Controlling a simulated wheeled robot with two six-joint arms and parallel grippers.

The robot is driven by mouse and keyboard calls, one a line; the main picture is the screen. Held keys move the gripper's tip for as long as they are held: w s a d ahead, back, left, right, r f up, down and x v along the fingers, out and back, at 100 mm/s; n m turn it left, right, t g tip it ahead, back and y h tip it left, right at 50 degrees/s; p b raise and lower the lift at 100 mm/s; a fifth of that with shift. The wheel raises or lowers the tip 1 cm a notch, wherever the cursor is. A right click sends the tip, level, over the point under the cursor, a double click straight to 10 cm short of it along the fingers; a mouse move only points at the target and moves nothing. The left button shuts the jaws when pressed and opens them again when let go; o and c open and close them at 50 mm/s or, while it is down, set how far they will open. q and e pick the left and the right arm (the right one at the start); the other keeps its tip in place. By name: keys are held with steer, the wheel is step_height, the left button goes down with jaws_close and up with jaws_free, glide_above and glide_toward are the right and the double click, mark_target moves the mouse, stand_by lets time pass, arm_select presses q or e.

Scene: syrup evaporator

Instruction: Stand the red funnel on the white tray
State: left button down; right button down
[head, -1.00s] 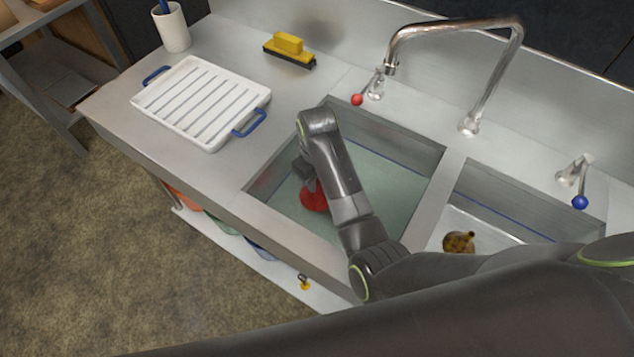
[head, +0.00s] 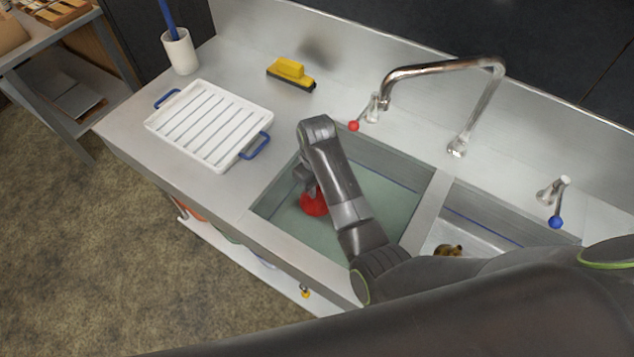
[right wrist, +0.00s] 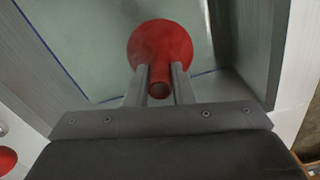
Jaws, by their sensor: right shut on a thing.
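The red funnel (head: 314,203) is in the left sink basin, partly hidden by my right arm in the head view. In the right wrist view the funnel (right wrist: 160,45) has its wide mouth away from the camera and its spout toward it. My right gripper (right wrist: 160,78) is shut on the spout, one finger on each side. In the head view my right gripper (head: 308,184) is mostly hidden behind its own wrist. The white tray (head: 208,125) with raised slats and blue handles lies empty on the counter left of the sink. My left gripper is not in view.
The basin (head: 388,200) holds greenish water and has steel walls around the funnel. A faucet (head: 445,70) arches behind the sinks. A yellow brush (head: 290,73) and a white cup (head: 180,52) stand at the back. A brown object (head: 447,250) lies in the right basin.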

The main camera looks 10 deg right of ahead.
step_height(320, 180, up, 7)
steer(key=p, duration=0.8)
steer(key=shift+r, duration=0.1)
step_height(320, 180, up, 5)
steer(key=shift+f, duration=0.2)
